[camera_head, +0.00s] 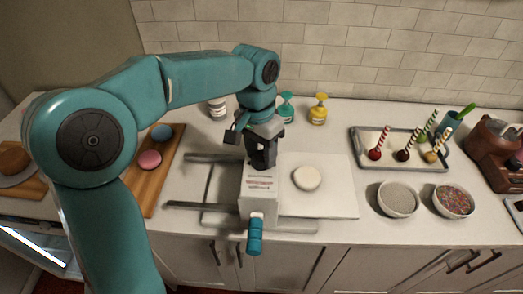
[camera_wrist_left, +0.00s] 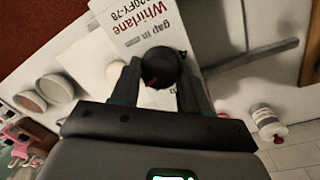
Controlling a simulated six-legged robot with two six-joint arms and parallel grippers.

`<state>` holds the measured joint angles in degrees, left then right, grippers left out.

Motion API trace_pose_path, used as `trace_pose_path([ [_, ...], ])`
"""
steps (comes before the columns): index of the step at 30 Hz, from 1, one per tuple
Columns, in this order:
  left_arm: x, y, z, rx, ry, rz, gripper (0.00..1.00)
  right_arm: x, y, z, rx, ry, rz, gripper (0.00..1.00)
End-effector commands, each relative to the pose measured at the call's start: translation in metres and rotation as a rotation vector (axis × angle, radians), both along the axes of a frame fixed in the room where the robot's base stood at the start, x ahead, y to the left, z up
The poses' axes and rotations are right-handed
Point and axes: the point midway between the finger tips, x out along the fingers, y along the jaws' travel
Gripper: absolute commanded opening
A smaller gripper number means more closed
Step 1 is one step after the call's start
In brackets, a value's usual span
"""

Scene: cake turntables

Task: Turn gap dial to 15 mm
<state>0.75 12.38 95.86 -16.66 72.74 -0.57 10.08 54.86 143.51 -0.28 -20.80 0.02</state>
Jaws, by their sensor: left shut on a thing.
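The white machine (camera_head: 259,203) stands on the counter with a teal handle (camera_head: 255,236) at its front. In the left wrist view its white top (camera_wrist_left: 128,38) carries upside-down print reading "Whirlane" and "gap in", the rest cut off. My left gripper (camera_head: 262,160) points down onto the machine's top. In the left wrist view its two fingers (camera_wrist_left: 160,85) are shut on the round black gap dial (camera_wrist_left: 160,66), one on each side. A small red mark shows at the dial's lower edge. The dial's scale reading cannot be made out. My right gripper is not in view.
A white round piece (camera_head: 307,177) lies on the white board right of the machine. Two bowls (camera_head: 398,199) (camera_head: 454,200) and a tray (camera_head: 358,150) of cake pops stand further right. Bottles (camera_head: 318,110) stand behind; a wooden board (camera_head: 162,181) lies left.

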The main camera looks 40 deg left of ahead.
Motion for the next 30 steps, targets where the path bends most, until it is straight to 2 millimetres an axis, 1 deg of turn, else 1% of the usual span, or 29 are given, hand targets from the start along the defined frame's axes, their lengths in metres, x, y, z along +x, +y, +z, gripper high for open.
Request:
trace_pose_path([
  [6, 0.0, 0.0008, 0.0016, 0.0, -0.005, 0.177, 0.15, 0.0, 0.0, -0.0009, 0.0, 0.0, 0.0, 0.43],
  [15, -0.0004, 0.0012, 0.0017, 0.0, -0.005, 0.357, 0.15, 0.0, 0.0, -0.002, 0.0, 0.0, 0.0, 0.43],
  [22, -0.0004, 0.0014, 0.002, -0.001, -0.006, 0.426, 0.15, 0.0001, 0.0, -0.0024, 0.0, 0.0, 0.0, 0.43],
  [30, -0.0003, 0.0015, 0.0023, -0.001, -0.006, 0.444, 0.15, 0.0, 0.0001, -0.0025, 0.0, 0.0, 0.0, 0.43],
])
